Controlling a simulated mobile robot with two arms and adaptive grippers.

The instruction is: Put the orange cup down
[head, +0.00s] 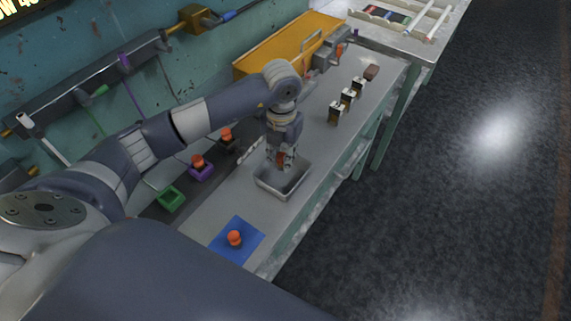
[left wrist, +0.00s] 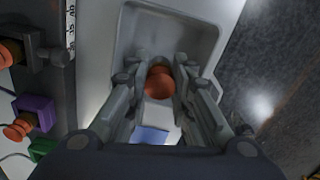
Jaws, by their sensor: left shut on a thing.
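My left gripper (head: 286,165) is shut on an orange cup (head: 281,158), with its fingers pointing down over the grey metal tray (head: 265,186). In the left wrist view the orange cup (left wrist: 159,84) sits between the two fingers (left wrist: 160,90), with the tray (left wrist: 128,28) behind it. I cannot tell whether the cup touches the tray floor. Another orange cup-like piece (head: 234,238) stands on the blue mat (head: 222,249) in front of the tray. My right gripper is out of view.
Orange pieces sit at a purple holder (head: 203,174) and a dark holder (head: 229,147) left of the tray; a green holder (head: 170,200) looks empty. Several small dark-and-pale blocks (head: 335,114) stand along the bench's right edge. A yellow-orange bin (head: 265,62) is at the back.

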